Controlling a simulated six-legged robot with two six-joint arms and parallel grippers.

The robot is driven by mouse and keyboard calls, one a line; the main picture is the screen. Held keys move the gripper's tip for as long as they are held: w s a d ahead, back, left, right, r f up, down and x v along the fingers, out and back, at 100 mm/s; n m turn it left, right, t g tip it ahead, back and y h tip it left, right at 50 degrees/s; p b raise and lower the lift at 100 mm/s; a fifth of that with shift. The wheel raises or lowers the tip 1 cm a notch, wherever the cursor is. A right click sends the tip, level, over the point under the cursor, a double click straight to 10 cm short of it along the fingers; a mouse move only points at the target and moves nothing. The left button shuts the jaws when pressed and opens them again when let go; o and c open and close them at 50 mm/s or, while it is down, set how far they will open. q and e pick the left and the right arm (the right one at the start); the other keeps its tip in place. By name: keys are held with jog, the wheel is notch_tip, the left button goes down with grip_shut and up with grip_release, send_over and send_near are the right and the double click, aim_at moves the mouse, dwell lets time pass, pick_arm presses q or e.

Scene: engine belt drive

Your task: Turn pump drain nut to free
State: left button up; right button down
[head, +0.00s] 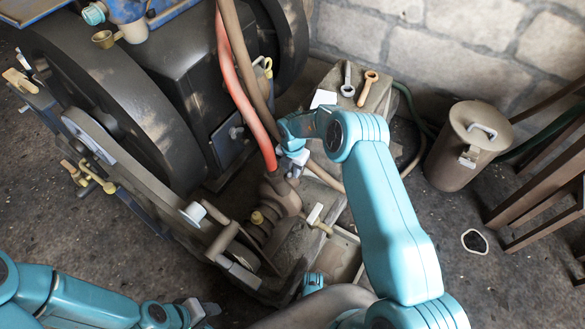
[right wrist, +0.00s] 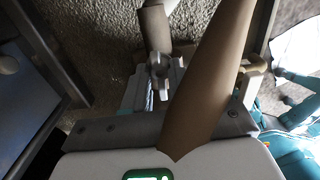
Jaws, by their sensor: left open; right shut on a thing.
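The brown pump (head: 278,197) sits at the foot of the engine, below the red hose. My right gripper (head: 296,162) is beside its upper right side, and the head view shows it small and partly covered by my arm. In the right wrist view the jaws (right wrist: 158,82) are closed around a small grey nut-like piece (right wrist: 158,64), which I take as the drain nut. It is at the end of a short brown pipe. A larger brown pipe hides part of the right jaw. My left gripper (head: 205,309) is open and empty at the bottom left, away from the pump.
The red hose (head: 236,85) and a dark flywheel (head: 105,100) stand left of my right gripper. A lidded bucket (head: 465,148) and a wooden frame (head: 545,190) are at right. Floor between them is mostly clear.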

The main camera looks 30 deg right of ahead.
jog(key=n, duration=0.3)
jog(key=shift+n, duration=0.4)
jog(key=n, duration=0.4)
jog(key=shift+n, duration=0.3)
jog(key=n, duration=0.4)
jog(key=shift+n, duration=0.3)
jog(key=n, duration=0.4)
jog(key=shift+n, duration=0.3)
jog(key=c, duration=0.9)
grip_release()
jog(key=shift+c, duration=0.2)
